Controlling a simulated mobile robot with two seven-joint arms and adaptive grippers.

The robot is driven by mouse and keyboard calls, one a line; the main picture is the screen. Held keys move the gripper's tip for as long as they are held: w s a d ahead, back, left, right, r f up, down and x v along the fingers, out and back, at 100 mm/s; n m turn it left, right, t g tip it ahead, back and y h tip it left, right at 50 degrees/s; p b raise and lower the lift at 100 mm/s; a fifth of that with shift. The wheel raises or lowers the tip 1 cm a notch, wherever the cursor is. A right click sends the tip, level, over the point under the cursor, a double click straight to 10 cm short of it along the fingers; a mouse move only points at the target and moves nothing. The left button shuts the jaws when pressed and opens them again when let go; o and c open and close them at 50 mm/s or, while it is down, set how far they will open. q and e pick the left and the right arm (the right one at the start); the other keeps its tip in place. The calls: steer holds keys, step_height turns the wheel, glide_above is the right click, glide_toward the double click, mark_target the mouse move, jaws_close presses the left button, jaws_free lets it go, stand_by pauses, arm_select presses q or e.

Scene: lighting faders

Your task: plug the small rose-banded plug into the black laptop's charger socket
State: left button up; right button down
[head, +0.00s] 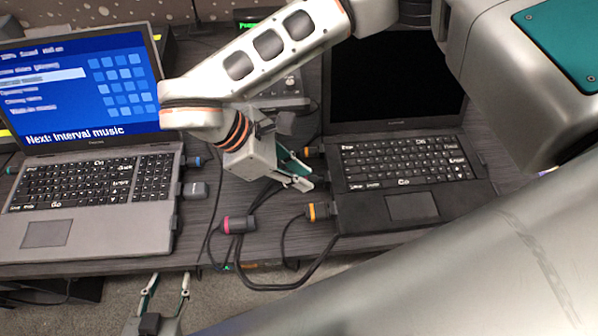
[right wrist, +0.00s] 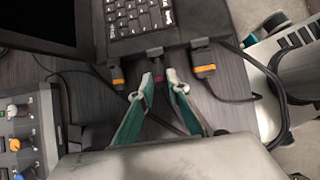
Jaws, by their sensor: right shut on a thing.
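The black laptop (head: 405,165) is open on the desk, its left edge facing my right gripper (head: 304,180). In the right wrist view, my right gripper (right wrist: 161,84) is shut on the small dark rose-banded plug (right wrist: 157,66). The plug points at the laptop's side (right wrist: 170,48), between two orange-banded plugs. Its front end is at or against that edge; I cannot tell how deep it sits, and the charger socket itself is hidden. The plug is hard to make out in the head view. My left gripper (head: 168,290) is open and empty below the desk's front edge.
Orange-banded plugs (head: 320,211) (right wrist: 204,68) sit at the black laptop's side. A larger pink-banded plug (head: 238,224) lies on the desk among black cables. A grey laptop (head: 100,215) with a blue screen stands left. A fader console (right wrist: 22,135) is close by.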

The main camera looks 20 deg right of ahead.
arm_select(q)
steer(key=shift+w+r+p, duration=0.35)
steer(key=shift+r+p, duration=0.1)
steer(key=shift+r, duration=0.3)
arm_select(e)
steer(key=shift+s+d, duration=0.1)
steer(key=shift+d, duration=0.35)
stand_by(0.3)
arm_select(q)
steer(key=shift+w+r+p, duration=0.3)
steer(key=shift+r+p, duration=0.05)
steer(key=shift+r, duration=0.35)
arm_select(e)
steer(key=shift+d, duration=0.2)
stand_by(0.8)
steer(key=c, duration=1.9)
jaws_free()
steer(key=shift+s+d, duration=0.1)
steer(key=v, duration=1.2)
arm_select(q)
steer(key=shift+s, duration=0.1)
